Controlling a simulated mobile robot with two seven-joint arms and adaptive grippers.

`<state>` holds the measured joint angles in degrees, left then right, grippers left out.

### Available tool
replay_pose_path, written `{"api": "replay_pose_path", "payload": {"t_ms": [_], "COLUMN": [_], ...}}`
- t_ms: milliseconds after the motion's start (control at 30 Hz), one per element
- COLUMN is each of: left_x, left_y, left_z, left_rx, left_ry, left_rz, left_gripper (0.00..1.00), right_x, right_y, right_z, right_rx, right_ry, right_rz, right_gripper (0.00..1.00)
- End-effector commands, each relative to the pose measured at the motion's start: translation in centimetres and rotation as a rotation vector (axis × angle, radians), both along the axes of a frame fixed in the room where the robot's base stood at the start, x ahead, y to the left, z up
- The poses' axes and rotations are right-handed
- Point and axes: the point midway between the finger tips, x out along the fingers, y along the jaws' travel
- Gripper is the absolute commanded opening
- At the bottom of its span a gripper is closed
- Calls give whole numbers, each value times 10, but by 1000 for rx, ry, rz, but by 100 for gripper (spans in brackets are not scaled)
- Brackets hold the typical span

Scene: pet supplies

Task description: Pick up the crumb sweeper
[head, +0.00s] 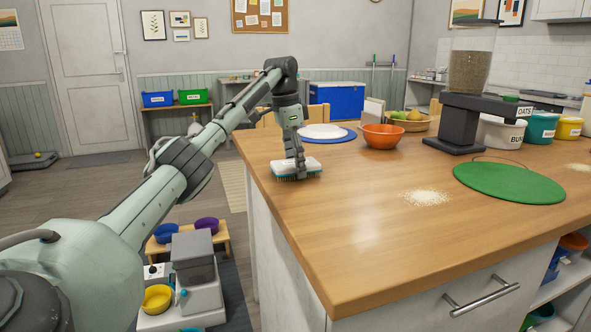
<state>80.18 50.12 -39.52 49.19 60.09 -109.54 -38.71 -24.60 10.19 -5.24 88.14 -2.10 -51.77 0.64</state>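The crumb sweeper (313,164), a white block with dark and teal bristles underneath, stands bristles down on the wooden counter near its left edge. My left gripper (300,171) points down at the sweeper from above, with its fingers at the sweeper's middle. At least one finger overlaps the sweeper's near side. I cannot tell whether the fingers are closed on it or only around it. The far finger is hidden. My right gripper is not in view.
Behind the sweeper are a white plate on a blue mat (345,138) and an orange bowl (382,139). A crumb pile (426,197), a green mat (508,184) and a dark grain dispenser (458,130) are to the right. The counter's front middle is clear.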

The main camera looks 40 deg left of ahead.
Motion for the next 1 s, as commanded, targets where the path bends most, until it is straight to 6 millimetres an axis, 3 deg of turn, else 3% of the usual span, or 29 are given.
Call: {"api": "replay_pose_path", "payload": {"t_ms": [33,233,600,967,1000], "left_x": [0,0,1,1,-6], "left_y": [0,0,0,-1,1], "left_z": [0,0,5,44,45], "left_rx": [0,0,0,-3,2], "left_ry": [0,0,-1,-3,-3], "left_rz": [0,0,-1,-1,1], "left_gripper": [52,27,26,26,26], "right_x": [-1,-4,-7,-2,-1], "right_y": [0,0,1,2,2], "right_z": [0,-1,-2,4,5], "right_rx": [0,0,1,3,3], "right_ry": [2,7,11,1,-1], "right_rz": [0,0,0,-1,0], "right_gripper": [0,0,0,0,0]}}
